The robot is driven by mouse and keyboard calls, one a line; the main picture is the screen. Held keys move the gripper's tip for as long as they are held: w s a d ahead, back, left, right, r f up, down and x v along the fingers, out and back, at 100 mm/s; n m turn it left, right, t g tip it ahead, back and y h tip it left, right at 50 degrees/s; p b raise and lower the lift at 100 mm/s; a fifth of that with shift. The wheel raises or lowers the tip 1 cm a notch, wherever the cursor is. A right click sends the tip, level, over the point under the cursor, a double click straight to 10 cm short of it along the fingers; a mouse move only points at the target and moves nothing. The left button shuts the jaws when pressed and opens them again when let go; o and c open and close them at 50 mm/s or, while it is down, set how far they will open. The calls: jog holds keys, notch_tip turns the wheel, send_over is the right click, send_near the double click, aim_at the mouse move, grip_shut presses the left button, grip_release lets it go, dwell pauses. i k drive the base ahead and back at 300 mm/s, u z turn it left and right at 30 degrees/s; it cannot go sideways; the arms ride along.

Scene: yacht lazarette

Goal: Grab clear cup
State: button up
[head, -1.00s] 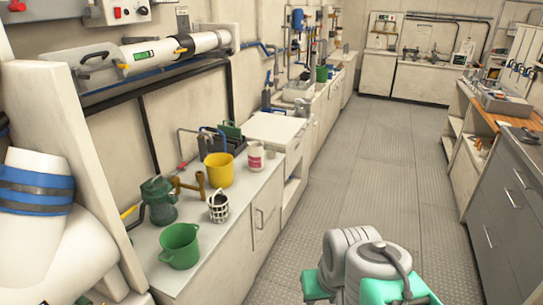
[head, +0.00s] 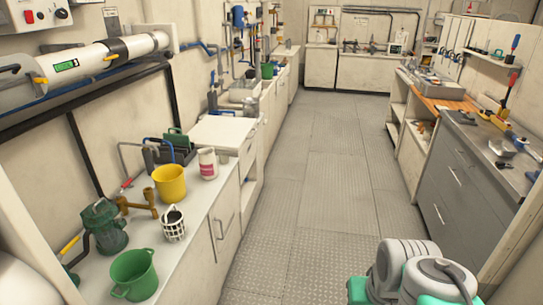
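I cannot make out a clear cup for certain in the head view. A small greyish cup-like thing (head: 223,157) stands on the left counter beside a white and red container; it is too small to tell if it is clear. Grey and teal parts of my own arm show at the bottom right. My gripper's fingers are not in view.
The left counter (head: 192,232) holds a green bucket (head: 134,275), a yellow bucket (head: 170,184), a white basket (head: 174,226) and a green pump (head: 104,226). The right workbench (head: 482,146) holds tools and a metal bowl (head: 502,148). The floor aisle (head: 325,170) between is clear.

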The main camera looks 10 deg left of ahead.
aim_at(224, 158)
jog(key=z, duration=0.05)
jog(key=i, duration=3.1)
jog(key=u, duration=3.4)
jog(key=i, duration=0.45)
jog(key=z, duration=0.1)
